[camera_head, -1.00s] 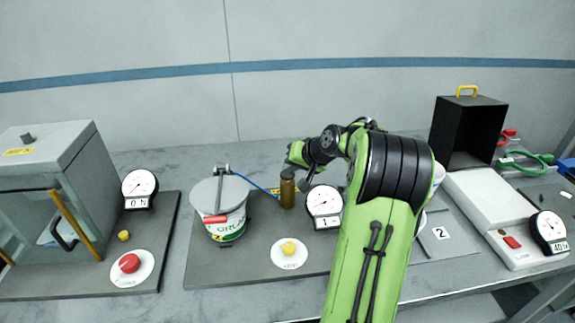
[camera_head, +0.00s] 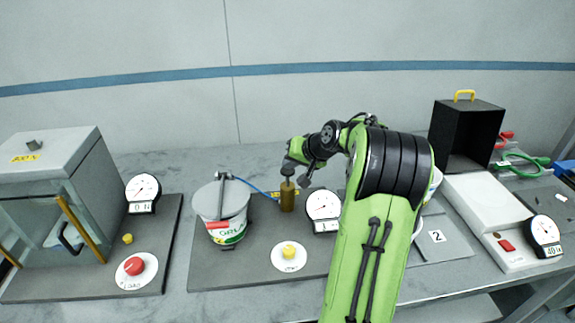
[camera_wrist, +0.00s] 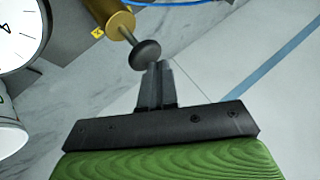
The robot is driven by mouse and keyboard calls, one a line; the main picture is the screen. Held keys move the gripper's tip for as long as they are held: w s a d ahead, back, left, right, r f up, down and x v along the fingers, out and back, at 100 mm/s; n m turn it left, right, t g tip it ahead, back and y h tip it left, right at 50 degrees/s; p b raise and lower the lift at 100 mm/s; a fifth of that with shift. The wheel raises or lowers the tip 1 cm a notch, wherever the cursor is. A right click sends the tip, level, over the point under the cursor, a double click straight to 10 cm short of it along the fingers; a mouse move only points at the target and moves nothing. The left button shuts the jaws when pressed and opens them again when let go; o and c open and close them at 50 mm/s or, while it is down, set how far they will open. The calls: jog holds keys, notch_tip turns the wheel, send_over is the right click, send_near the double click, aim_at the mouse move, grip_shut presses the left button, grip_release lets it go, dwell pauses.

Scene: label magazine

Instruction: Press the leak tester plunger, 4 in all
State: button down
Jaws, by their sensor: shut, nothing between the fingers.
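The leak tester plunger is a brass cylinder (camera_head: 287,198) with a thin rod and a dark round knob (camera_head: 287,171) on top. It stands upright on the dark tester plate (camera_head: 258,258). In the wrist view the brass body (camera_wrist: 108,14) and the knob (camera_wrist: 145,54) show at the top. My gripper (camera_wrist: 160,68) is shut and empty, its fingertips at the edge of the knob; I cannot tell if they touch. In the head view my gripper (camera_head: 290,163) is right above the knob. The tester's dial gauge (camera_head: 322,205) is beside the plunger, its counter partly hidden by my arm.
A lidded tub (camera_head: 222,205) with a clamp and blue hose stands left of the plunger. A yellow button (camera_head: 289,251) is in front. An oven-like box (camera_head: 60,200) with a red button (camera_head: 133,266) is at left. A scale (camera_head: 485,210) and black box (camera_head: 466,135) are at right.

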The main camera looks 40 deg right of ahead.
aim_at(291, 171)
jog(key=shift+r+p, duration=0.35)
jog(key=shift+r, duration=0.3)
notch_tip(291, 171, up, 5)
jog(key=p, duration=0.4)
jog(key=shift+r+p, duration=0.15)
jog(key=shift+p, duration=0.2)
jog(key=shift+f, duration=0.2)
dwell(1.7)
